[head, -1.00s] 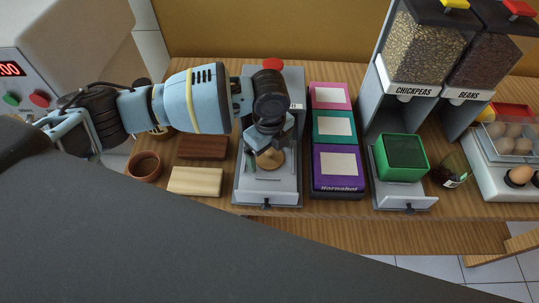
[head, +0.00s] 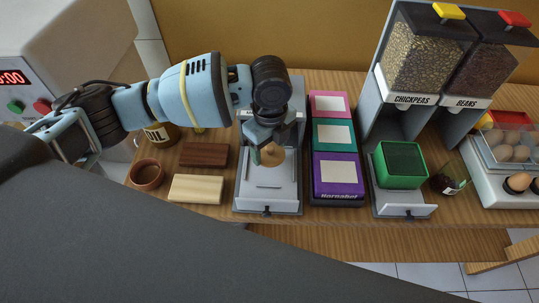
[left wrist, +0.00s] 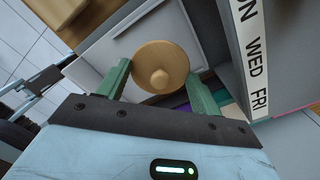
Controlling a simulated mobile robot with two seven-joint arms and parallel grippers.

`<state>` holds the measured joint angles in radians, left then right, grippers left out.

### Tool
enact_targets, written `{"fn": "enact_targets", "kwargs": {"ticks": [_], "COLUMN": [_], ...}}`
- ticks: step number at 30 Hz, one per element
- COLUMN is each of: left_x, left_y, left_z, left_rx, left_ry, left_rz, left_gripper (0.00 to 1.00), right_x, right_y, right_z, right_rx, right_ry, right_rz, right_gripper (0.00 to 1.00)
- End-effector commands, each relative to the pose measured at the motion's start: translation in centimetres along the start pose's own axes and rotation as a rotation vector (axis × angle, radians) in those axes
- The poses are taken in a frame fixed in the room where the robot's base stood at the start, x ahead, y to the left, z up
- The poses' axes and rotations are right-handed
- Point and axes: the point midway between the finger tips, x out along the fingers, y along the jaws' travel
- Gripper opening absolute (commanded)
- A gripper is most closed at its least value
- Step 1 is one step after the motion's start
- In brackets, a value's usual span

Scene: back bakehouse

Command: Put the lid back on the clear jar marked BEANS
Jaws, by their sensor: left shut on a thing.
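My left gripper (head: 267,148) is shut on a round light-brown lid (head: 272,154) with a small knob. In the left wrist view the lid (left wrist: 152,62) sits between the two green fingers (left wrist: 160,88), knob facing the camera. It is held over the grey pull-out tray (head: 253,201); the gap beneath is hard to judge. A small clear jar (head: 460,174) with dark contents stands at the right, beside the dispensers; its label is too small to read. A tall bin marked BEANS (head: 482,68) has its own dark top with a red handle. My right gripper is not in view.
A green box (head: 402,165) stands left of the jar, on the dispenser's tray. Stacked coloured boxes (head: 337,170) lie between my gripper and it. An egg tray (head: 511,145) is close on the jar's right. Wooden blocks (head: 196,188) and a brown pot (head: 147,174) lie left.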

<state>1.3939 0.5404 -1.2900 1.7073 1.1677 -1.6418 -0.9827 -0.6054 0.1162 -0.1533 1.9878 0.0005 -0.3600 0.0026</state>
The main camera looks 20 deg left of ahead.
Motion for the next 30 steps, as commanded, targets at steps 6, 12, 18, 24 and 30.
{"fn": "enact_targets", "kwargs": {"ticks": [6,12,18,24,30], "left_x": [-3.7,-5.0,-5.0,-5.2,-5.4], "left_y": [0.0,0.0,0.2,1.4,3.5], "left_z": [0.0,0.0,0.0,0.4,0.9], "left_rx": [-0.001,-0.001,-0.026,-0.250,-0.618], "left_ry": [0.000,0.001,0.002,0.005,0.009], "left_rz": [-0.002,0.001,0.001,0.001,0.002], "left_gripper": [0.40,0.40,0.40,0.40,0.40], "right_x": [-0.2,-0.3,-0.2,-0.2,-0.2], "right_y": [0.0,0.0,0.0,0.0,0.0], "right_z": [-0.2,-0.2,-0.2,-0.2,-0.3], "right_rx": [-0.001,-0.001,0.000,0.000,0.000], "right_ry": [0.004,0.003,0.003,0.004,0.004], "right_rz": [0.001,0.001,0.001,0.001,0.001], "right_gripper": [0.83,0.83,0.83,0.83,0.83]}}
